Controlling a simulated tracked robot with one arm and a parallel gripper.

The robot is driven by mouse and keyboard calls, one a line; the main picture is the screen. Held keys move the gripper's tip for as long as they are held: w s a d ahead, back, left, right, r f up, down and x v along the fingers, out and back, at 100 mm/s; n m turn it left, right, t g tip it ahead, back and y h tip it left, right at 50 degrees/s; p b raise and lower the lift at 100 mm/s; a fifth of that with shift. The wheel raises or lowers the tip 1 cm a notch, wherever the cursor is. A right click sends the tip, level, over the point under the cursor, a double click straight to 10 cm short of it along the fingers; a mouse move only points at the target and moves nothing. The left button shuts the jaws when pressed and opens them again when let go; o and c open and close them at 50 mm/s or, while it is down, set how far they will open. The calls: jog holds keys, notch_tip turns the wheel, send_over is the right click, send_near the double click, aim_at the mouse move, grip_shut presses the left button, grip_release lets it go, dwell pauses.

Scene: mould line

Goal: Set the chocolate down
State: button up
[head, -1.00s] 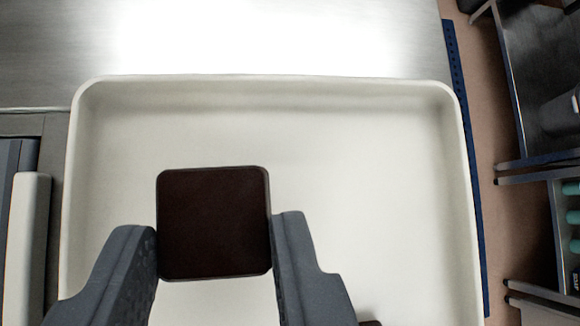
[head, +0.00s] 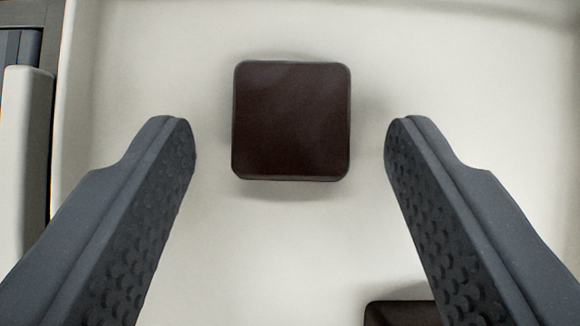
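The chocolate (head: 291,121) is a dark brown square with rounded corners. It lies flat on the floor of a cream-white tray (head: 290,245). My gripper (head: 290,145) is open, with one finger on each side of the chocolate and a clear gap on both sides. Neither finger touches it. The chocolate sits slightly beyond the fingertips in the picture.
A second dark brown piece (head: 402,313) shows in part at the bottom edge, beside my right finger and partly hidden by it. The tray's left wall (head: 72,110) is near my left finger. The tray floor around the chocolate is otherwise bare.

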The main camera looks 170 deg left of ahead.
jog(key=v, duration=1.2)
jog(key=shift+b, duration=0.45)
jog(key=s+d+r+t, duration=0.1)
jog(key=s+d+r, duration=0.2)
jog(key=r, duration=0.5)
jog(key=s+d+r+t, duration=0.2)
jog(key=s+d+r, duration=0.1)
jog(key=r, duration=0.4)
jog(key=s+d+r+t, duration=0.1)
jog(key=s+d+r, duration=0.25)
jog(key=r, duration=0.45)
jog(key=s+d+r+t, duration=0.2)
jog(key=s+d+r, duration=0.1)
jog(key=s+r, duration=0.4)
jog(key=s+d+r+t, duration=0.1)
jog(key=s+d+r, duration=0.3)
jog(key=s+r, duration=0.4)
jog(key=shift+m+t+h, duration=0.3)
jog(key=shift+m+t, duration=0.1)
